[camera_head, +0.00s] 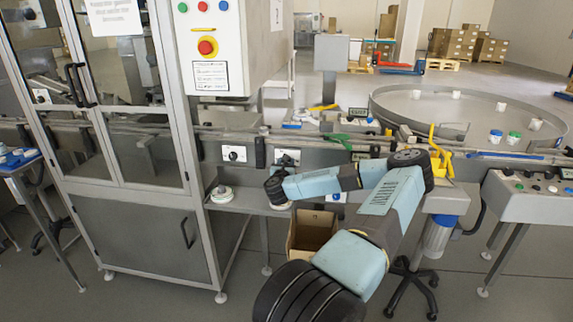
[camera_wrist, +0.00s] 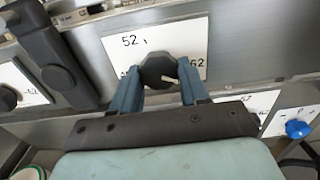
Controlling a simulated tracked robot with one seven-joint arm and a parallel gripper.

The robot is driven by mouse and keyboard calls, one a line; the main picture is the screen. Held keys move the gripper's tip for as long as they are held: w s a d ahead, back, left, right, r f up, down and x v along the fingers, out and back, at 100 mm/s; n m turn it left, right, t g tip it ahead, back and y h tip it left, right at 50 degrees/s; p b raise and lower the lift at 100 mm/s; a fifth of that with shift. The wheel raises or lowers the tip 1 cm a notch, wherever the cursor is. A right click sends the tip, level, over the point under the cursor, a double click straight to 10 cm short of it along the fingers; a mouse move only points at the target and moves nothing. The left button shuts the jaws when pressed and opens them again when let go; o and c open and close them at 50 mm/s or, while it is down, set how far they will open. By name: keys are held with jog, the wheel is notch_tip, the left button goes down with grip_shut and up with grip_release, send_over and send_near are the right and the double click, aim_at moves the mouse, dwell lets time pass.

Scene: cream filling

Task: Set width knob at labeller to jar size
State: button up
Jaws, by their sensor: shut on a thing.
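In the wrist view, a black round knob (camera_wrist: 157,72) sits on a white dial plate (camera_wrist: 187,36) on the grey metal panel. The plate reads 52 at upper left and 62 at right; a label at lower left is mostly covered by a finger. A pale pointer mark on the knob points right and slightly down, toward the 62 side. My gripper (camera_wrist: 158,82) has its two blue fingers closed on the knob, one on each side. In the head view, the dial plate (camera_head: 287,155) shows above my wrist; my fingertips are not clear there.
Another dial with a black knob (camera_head: 233,153) lies to the left, with a black upright handle (camera_head: 260,152) between. In the wrist view, a plate reading 57 (camera_wrist: 262,103) and a blue knob (camera_wrist: 297,129) lie right. An open cardboard box (camera_head: 311,235) stands below.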

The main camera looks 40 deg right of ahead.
jog(key=shift+c, duration=1.4)
jog(key=shift+d, duration=0.15)
jog(key=shift+c, duration=0.5)
jog(key=shift+a, duration=0.2)
